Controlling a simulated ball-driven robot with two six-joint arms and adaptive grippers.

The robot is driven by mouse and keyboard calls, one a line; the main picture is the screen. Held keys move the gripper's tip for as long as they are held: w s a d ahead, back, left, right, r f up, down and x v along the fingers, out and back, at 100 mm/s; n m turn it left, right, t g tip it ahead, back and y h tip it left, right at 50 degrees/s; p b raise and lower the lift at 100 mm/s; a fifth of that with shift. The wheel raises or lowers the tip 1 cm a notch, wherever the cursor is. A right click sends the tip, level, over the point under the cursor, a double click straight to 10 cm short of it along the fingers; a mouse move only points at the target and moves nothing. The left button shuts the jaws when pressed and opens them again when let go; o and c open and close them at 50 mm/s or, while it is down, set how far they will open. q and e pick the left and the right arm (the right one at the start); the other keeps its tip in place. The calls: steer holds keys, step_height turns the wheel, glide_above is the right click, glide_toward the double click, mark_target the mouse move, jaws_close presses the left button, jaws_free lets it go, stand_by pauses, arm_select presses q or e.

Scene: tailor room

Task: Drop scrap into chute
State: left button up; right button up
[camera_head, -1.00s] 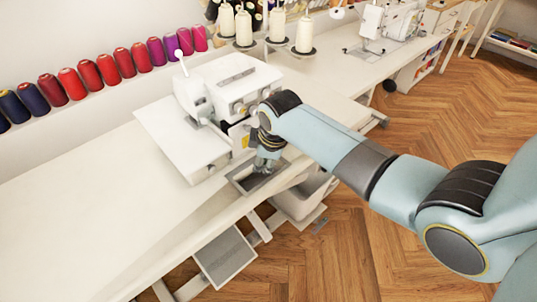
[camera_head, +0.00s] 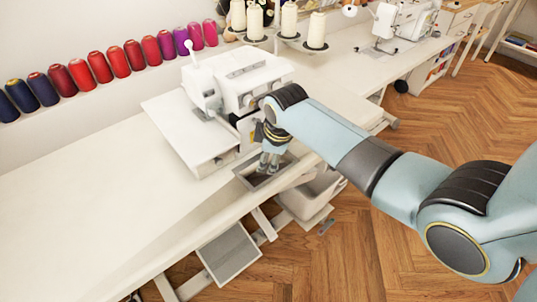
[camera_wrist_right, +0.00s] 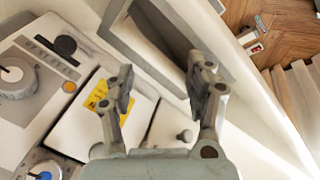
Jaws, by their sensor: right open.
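The chute (camera_head: 242,176) is a grey-framed square opening in the table's front edge, below the white sewing machine. My right gripper (camera_head: 268,168) points down over this opening. In the right wrist view the gripper (camera_wrist_right: 160,82) has its two fingers apart with nothing between them. The chute frame (camera_wrist_right: 125,45) shows there beyond the fingertips, with a dark inside. I cannot make out any scrap in either view. My left gripper is not in view.
The sewing machine (camera_head: 238,80) stands close beside my right gripper. A pale bin (camera_head: 312,195) is under the table edge, and a grey tray (camera_head: 230,254) is lower left. Thread spools (camera_head: 100,66) line the wall. The tabletop (camera_head: 90,190) at left is clear.

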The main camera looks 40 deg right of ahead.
steer(key=shift+r, duration=0.15)
steer(key=v, duration=1.1)
steer(key=shift+r, duration=0.35)
steer(key=shift+s+f, duration=0.1)
steer(key=shift+s, duration=0.05)
stand_by(0.3)
